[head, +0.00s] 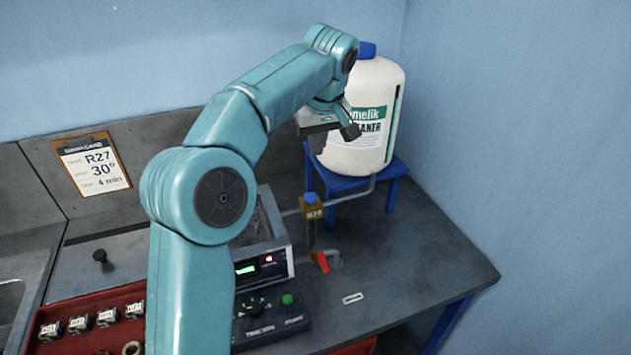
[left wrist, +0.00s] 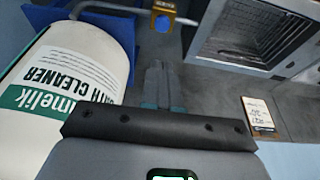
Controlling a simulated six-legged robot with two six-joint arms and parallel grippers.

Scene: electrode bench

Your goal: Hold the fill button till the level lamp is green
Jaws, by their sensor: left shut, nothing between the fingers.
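A small yellow box with a blue button (head: 311,197) on top sits on the pipe between the white jug and the bath; its lettering is too small to read surely. The box shows at the top of the left wrist view (left wrist: 164,8). A lamp (head: 269,258) on the bath's front panel glows red, beside a green display (head: 246,268). My left gripper (head: 350,131) is in front of the jug, above and apart from the blue button. In the left wrist view its fingers (left wrist: 162,72) are together and empty. My right gripper is not in view.
The cleaner jug (head: 372,110) stands on a blue stand (head: 398,168) close beside my left gripper. A red-handled valve (head: 320,262) and a control box with a green button (head: 287,299) are in front. A red tray (head: 75,309) lies left.

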